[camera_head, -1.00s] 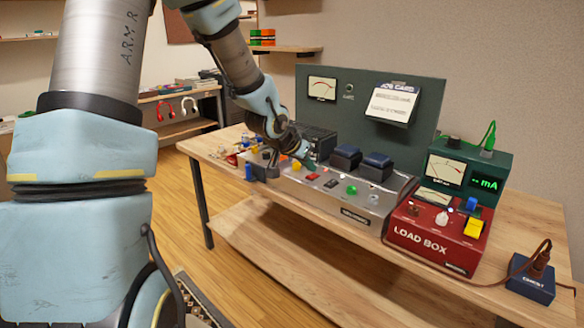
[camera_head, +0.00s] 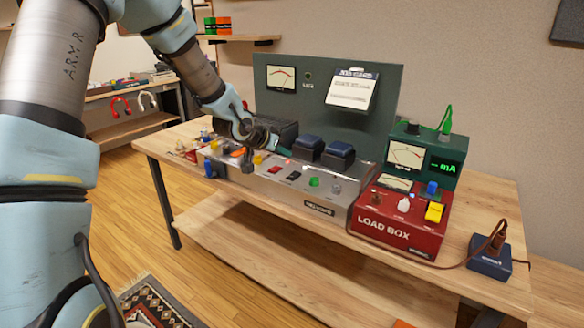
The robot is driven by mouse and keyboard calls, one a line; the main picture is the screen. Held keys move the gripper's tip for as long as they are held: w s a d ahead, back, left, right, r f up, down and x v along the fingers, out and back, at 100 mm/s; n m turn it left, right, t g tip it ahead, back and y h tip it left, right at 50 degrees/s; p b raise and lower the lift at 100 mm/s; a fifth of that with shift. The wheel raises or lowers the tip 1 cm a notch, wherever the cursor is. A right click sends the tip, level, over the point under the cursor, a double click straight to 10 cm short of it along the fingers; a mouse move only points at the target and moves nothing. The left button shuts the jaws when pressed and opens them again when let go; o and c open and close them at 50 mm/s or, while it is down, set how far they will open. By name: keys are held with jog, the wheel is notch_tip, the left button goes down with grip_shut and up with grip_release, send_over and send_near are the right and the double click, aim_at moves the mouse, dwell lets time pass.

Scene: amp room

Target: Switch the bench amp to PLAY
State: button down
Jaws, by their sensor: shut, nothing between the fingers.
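The bench amp (camera_head: 268,186) is a long silver chassis on the wooden bench, with two dark blue-topped blocks (camera_head: 322,149) on its right half. Its sloping front carries a red button or lamp (camera_head: 293,174), a dark rocker-like switch (camera_head: 294,176), a green button (camera_head: 314,182) and a pale grey knob (camera_head: 336,187). Yellow and orange parts show toward its left end. No PLAY marking is readable.
A red load box (camera_head: 398,228) stands right of the amp, with a green meter (camera_head: 426,158) behind it. A green backboard (camera_head: 322,100) with a job card (camera_head: 352,89) rises behind. A dark blue box (camera_head: 489,262) with a cable sits at the right. A blue part (camera_head: 209,168) stands at the amp's left end.

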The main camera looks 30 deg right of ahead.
aim_at(296, 173)
jog(key=p+x, duration=0.1)
jog(key=x, duration=0.4)
jog(key=shift+d+f, duration=0.1)
jog(key=shift+d, duration=0.1)
notch_tip(296, 173, down, 3)
jog(key=shift+w+d+f+p, duration=0.1)
jog(key=shift+w+d+p, duration=0.05)
jog(key=shift+p, duration=0.4)
jog(key=shift+f, duration=0.4)
jog(key=shift+f, duration=0.15)
jog(key=shift+d+f+b, duration=0.1)
jog(key=shift+f+b, duration=0.1)
jog(key=shift+b, duration=0.25)
jog(key=shift+w, duration=0.1)
jog(key=shift+d, duration=0.15)
jog(key=shift+w+d+r, duration=0.25)
jog(key=shift+w+d, duration=0.1)
jog(key=shift+d, duration=0.25)
